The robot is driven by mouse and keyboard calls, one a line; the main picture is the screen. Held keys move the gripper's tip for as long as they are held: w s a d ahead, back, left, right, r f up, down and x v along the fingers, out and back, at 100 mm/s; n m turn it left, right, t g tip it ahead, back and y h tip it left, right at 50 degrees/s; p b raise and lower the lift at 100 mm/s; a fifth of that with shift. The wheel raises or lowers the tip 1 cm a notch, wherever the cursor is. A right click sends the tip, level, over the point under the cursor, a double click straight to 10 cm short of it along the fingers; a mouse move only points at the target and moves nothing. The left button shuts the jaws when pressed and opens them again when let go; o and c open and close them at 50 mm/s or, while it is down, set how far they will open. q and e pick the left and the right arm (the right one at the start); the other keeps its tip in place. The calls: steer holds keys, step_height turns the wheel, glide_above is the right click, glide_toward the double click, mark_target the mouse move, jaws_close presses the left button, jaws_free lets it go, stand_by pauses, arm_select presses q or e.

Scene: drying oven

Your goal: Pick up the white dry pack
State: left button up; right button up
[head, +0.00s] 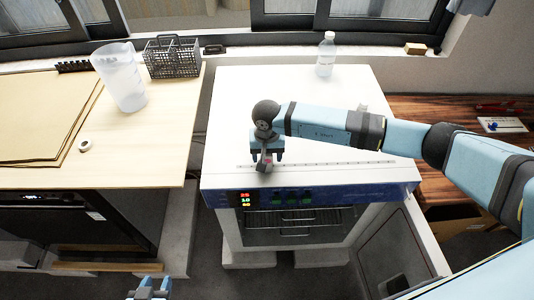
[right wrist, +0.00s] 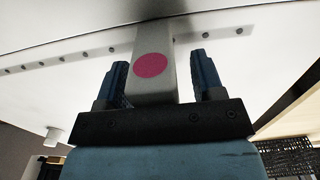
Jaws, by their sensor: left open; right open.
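The white dry pack (right wrist: 153,88) shows in the right wrist view as a pale block with a round pink spot. It stands between the two fingers of my right gripper (right wrist: 158,65), which are open on either side of it. In the head view my right gripper (head: 266,158) points down at the front part of the white oven top (head: 310,115), and the pack is mostly hidden there by the gripper. My left gripper (head: 150,288) shows only in part at the bottom edge of the head view, open and far from the pack.
A clear bottle (head: 326,54) stands at the back of the oven top. The oven's door (head: 392,252) hangs open at the front right. A wooden table (head: 130,150) at left carries a plastic beaker (head: 119,77) and a dark wire basket (head: 172,59). Much of the oven top is clear.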

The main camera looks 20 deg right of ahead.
steer(key=c, duration=1)
steer(key=shift+c, duration=0.2)
